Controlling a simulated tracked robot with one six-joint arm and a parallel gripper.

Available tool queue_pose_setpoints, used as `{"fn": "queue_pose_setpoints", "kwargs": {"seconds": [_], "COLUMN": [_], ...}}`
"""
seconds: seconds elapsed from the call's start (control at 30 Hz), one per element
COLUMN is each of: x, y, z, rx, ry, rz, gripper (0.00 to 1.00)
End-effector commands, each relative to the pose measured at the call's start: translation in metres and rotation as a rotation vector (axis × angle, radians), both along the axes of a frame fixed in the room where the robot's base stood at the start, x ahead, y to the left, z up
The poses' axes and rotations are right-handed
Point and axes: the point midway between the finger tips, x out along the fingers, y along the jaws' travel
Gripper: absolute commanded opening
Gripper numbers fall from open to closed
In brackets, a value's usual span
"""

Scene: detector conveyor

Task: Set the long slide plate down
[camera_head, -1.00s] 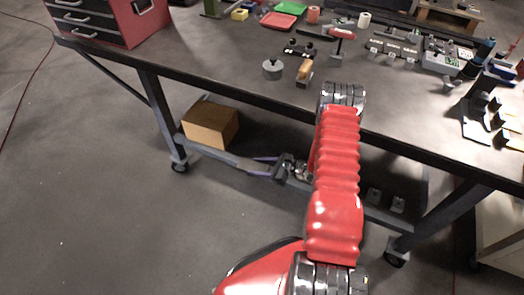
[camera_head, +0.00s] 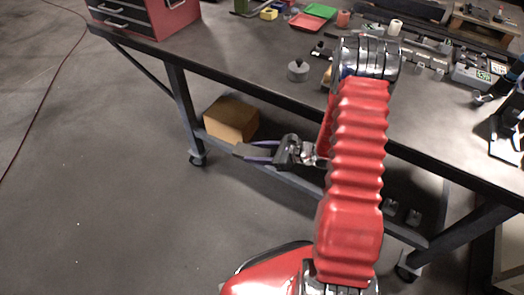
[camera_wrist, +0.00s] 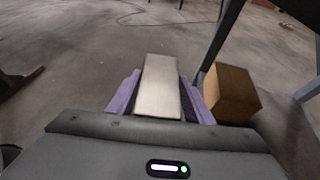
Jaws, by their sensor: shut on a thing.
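The long slide plate (camera_wrist: 160,88) is a flat pale grey-beige bar. In the wrist view it sits between the two purple fingers of my gripper (camera_wrist: 158,100) and sticks out past their tips. In the head view my gripper (camera_head: 252,152) is in front of the workbench, below the level of its top, pointing left.
The workbench (camera_head: 240,75) carries a red tool chest (camera_head: 155,15), a red tray (camera_head: 305,22), a green tray (camera_head: 320,11) and a grey weight (camera_head: 298,71). A cardboard box (camera_head: 231,119) lies under the bench, close behind my gripper.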

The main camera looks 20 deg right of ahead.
Motion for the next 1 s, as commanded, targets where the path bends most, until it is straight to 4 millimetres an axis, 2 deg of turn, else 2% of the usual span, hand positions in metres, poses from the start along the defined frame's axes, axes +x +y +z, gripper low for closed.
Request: {"fn": "queue_pose_setpoints", "kwargs": {"seconds": [0.1, 0.5, 0.7, 1.0], "x": [-0.001, -0.003, -0.003, -0.003], "y": [0.011, 0.044, 0.05, 0.051], "z": [0.021, 0.079, 0.09, 0.091], "rx": [0.001, 0.0, 0.001, 0.001], "ry": [-0.007, -0.006, -0.004, -0.003], "rz": [0.018, 0.075, 0.088, 0.088], "gripper": [0.0, 0.0, 0.0, 0.0]}}
